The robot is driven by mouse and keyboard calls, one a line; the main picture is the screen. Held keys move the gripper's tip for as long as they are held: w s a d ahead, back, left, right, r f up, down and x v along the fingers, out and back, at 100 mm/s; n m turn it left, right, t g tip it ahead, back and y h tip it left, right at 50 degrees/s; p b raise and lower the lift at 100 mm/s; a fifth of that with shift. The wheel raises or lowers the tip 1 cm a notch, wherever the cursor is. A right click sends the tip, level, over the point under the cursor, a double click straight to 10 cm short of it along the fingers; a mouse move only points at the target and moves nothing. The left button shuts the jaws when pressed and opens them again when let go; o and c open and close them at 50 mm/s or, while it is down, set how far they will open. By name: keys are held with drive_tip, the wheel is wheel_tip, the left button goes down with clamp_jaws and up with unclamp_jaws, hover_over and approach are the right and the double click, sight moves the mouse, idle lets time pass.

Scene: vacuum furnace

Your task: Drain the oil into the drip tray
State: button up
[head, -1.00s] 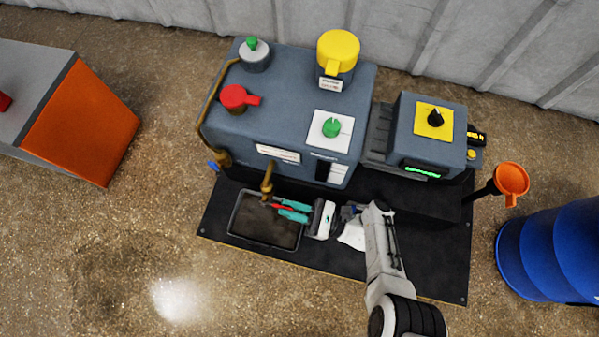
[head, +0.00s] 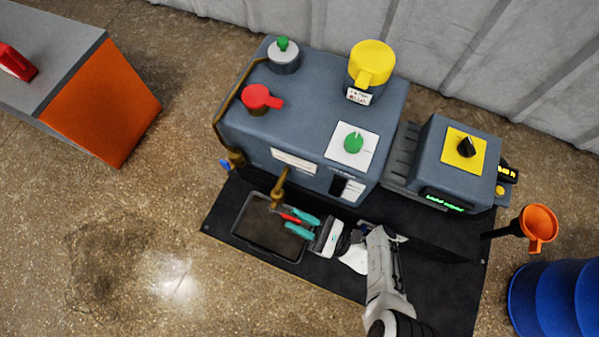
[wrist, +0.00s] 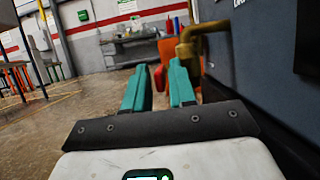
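The drip tray (head: 238,222) is a dark, shallow rectangular tray on the black mat in front of the grey-blue pump (head: 320,115). A brass drain spout (head: 281,188) sticks out of the pump's front over the tray. A small red handle (head: 289,217) shows just below the spout. My gripper (head: 297,224) has teal fingers pointing left over the tray's right side. The fingers are apart, with the handle's end at or between their tips; contact cannot be told. The wrist view shows the spout (wrist: 192,42) beyond the fingers (wrist: 160,75). No oil flow is visible.
A red lever (head: 262,98), a yellow cap (head: 370,62) and a green knob (head: 353,143) sit on the pump. An orange funnel (head: 539,226) and a blue drum (head: 560,295) stand at right. An orange-sided cabinet (head: 105,100) is at left. The front-left floor is clear.

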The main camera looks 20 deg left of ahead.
drive_tip(key=shift+o, duration=0.8)
drive_tip(key=b+v, duration=0.3)
drive_tip(key=v, duration=0.8)
drive_tip(key=shift+b, duration=0.4)
